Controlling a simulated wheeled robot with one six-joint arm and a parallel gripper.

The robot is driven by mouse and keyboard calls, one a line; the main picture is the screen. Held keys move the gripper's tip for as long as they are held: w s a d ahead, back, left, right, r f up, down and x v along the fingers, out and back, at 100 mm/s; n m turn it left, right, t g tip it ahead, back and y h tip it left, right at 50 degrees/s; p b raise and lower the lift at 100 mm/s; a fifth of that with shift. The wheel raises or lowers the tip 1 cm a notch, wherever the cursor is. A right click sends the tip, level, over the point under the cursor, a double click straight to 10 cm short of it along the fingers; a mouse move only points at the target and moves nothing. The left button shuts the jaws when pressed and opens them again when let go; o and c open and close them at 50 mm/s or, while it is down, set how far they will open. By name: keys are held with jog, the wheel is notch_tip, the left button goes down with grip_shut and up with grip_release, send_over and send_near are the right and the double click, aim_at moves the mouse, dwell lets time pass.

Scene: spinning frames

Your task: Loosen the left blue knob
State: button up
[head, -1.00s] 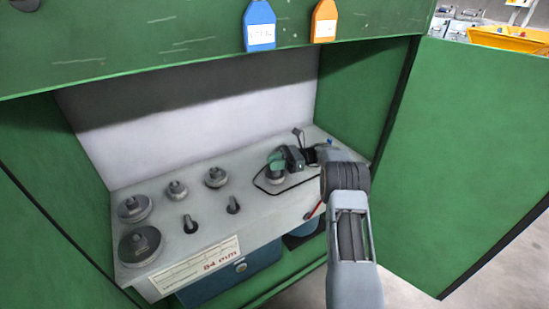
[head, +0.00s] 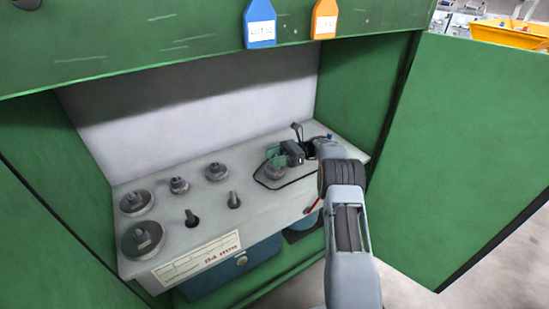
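My gripper (head: 277,157) is at the right part of the grey shelf (head: 210,215) inside the green cabinet. Its greenish fingers are just above a round grey piece (head: 274,171) on the shelf. I cannot tell whether they touch it, or whether they are open or shut. A small blue spot (head: 330,136) shows behind my wrist at the shelf's right end. It may be a blue knob, but it is too small to tell. No clear pair of blue knobs shows, and my arm hides part of that end.
Several round grey weights, such as one at the front left (head: 142,241), and two dark pegs stand left of my gripper. A black cable (head: 268,187) loops beside it. A blue box (head: 232,272) is under the shelf. The open green door (head: 470,150) stands at right.

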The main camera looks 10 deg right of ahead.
jog(key=shift+o, duration=0.2)
jog(key=shift+r, duration=0.6)
jog(key=r, duration=0.1)
jog(key=r+p, duration=0.1)
jog(key=r, duration=0.1)
jog(key=shift+s, duration=0.2)
jog(key=s+r+p, duration=0.2)
jog(key=s+r, duration=0.6)
jog(key=s, duration=0.5)
jog(key=shift+s+r, duration=0.3)
jog(key=shift+r, duration=0.1)
